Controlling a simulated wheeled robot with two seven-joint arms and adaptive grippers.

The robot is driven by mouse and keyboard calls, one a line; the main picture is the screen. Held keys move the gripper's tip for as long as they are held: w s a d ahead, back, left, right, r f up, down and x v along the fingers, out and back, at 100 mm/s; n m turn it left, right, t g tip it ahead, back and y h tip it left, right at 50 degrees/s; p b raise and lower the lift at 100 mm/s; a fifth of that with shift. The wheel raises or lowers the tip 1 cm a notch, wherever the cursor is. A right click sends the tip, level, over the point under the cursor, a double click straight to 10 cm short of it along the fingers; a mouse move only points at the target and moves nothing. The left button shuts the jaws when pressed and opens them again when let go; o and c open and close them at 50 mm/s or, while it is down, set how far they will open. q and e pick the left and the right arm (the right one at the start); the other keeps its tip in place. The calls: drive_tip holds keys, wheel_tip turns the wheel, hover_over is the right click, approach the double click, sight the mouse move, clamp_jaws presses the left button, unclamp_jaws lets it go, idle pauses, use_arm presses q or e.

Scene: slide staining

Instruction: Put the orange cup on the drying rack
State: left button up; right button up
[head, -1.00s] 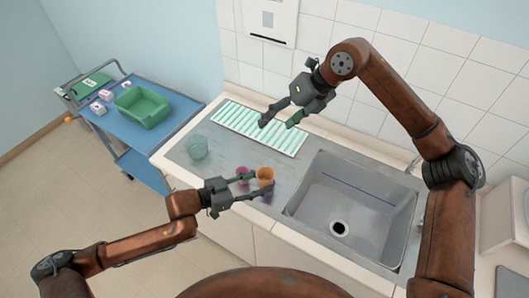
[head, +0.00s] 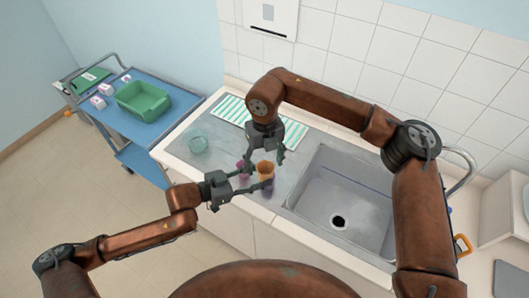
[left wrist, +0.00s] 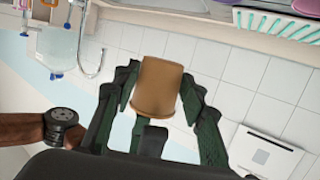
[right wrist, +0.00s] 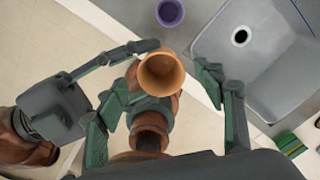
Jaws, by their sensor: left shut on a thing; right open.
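The orange cup (head: 265,168) is held above the counter by my left gripper (head: 259,177), which is shut on it. In the left wrist view the cup (left wrist: 158,82) sits between the fingers. My right gripper (head: 264,156) is open above the cup. In the right wrist view, I look down into the cup's open mouth (right wrist: 161,72), between the spread right fingers (right wrist: 163,88). The drying rack (head: 229,107), striped green and white, lies at the back of the counter by the wall. My right arm hides part of it.
A pink cup (head: 242,166) and a purple cup (head: 268,189) stand close by on the counter. The sink (head: 340,190) opens to the right. A blue cart (head: 150,138) with a green bin stands further left.

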sight(265, 170)
drive_tip(key=shift+f, duration=2.05)
drive_tip(key=c, duration=1.3)
use_arm(q)
drive_tip(key=o, duration=0.9)
use_arm(e)
drive_tip(key=shift+o, duration=0.2)
